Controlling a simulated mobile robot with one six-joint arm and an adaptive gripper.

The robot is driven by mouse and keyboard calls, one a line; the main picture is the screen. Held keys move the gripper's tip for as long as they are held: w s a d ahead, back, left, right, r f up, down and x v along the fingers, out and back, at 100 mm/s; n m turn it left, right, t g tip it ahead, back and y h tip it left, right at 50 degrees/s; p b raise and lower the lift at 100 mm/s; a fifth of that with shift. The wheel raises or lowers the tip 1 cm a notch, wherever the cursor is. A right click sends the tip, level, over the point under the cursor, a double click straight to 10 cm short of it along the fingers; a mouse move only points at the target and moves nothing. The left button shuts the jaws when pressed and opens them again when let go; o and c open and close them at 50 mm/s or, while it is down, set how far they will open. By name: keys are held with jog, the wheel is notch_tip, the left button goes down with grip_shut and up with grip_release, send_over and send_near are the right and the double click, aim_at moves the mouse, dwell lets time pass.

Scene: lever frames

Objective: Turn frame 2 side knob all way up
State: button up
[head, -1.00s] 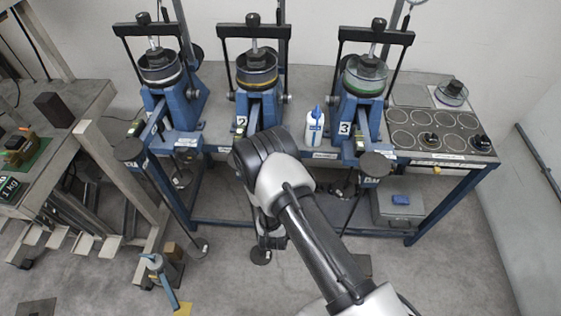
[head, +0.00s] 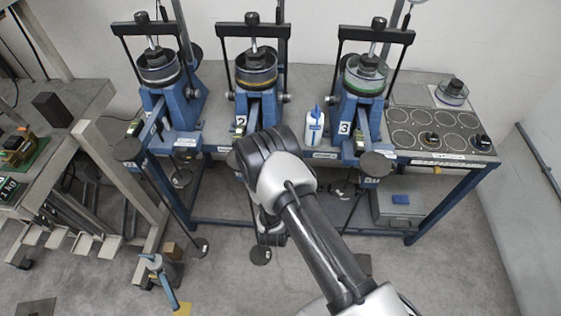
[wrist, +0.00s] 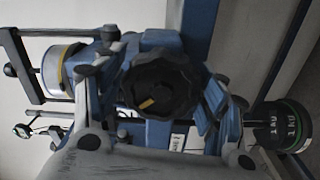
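Frame 2 (head: 241,122) is the blue middle lever frame on the bench, with a yellow-banded cell (head: 257,82) on top. My arm covers its lower front in the head view. In the wrist view its black, lobed side knob (wrist: 158,84) faces the camera near the centre, with a yellow mark low on its face, left of its middle. My gripper (wrist: 165,100) is open, its grey fingers at the left and right of the knob. I cannot tell whether they touch it. In the head view the gripper is mostly hidden behind my arm.
A similar blue frame (head: 170,105) stands at left, and frame 3 (head: 346,128) at right. A white bottle (head: 314,128) stands between frames 2 and 3. Black hanger weights (wrist: 288,125) show at right in the wrist view. A grey box (head: 398,212) sits under the bench.

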jog(key=shift+o, duration=0.7)
jog(key=shift+s, duration=0.2)
jog(key=shift+f, duration=0.1)
jog(key=s, duration=0.6)
jog(key=shift+a+p, duration=0.15)
jog(key=shift+p, duration=0.25)
